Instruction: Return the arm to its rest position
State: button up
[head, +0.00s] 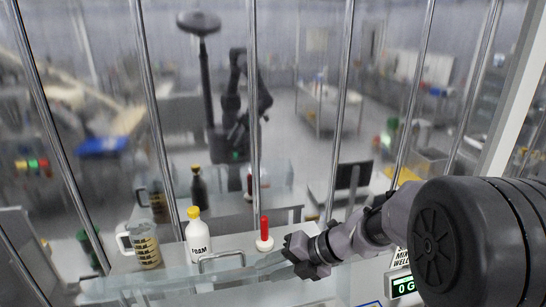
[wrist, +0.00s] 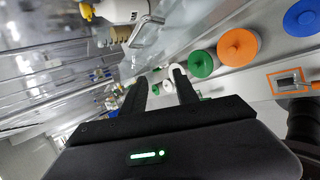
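My arm reaches in from the right of the head view, low over the counter. My gripper (head: 287,248) points left, beside a red-handled tool with a white base (head: 264,236); whether they touch is unclear. In the wrist view my gripper (wrist: 160,76) shows two black fingers set apart, with nothing held between them. A white curved piece shows just beyond the right finger; I cannot tell what it is.
A FOAM bottle (head: 197,240), a measuring jug (head: 146,250) and a metal handle (head: 221,256) stand left of my gripper. A scale display (head: 404,287) is at right. Barred glass rises behind. Green (wrist: 201,64), orange (wrist: 239,47) and blue (wrist: 302,17) discs lie on the counter.

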jog(key=s+d+f+n+t+h+b, duration=0.1)
jog(key=s+d+f+n+h+b, duration=0.2)
jog(key=s+f+n+b, duration=0.8)
jog(key=s+d+f+n+t+h+b, duration=0.2)
jog(key=s+d+f+n+h+b, duration=0.2)
jog(key=s+d+f+n+b, duration=0.3)
jog(key=s+f+n+b, duration=0.5)
jog(key=f+n+b, duration=0.3)
jog(key=n+b, duration=0.4)
jog(key=shift+s+n, duration=0.15)
jog(key=shift+n, duration=1.55)
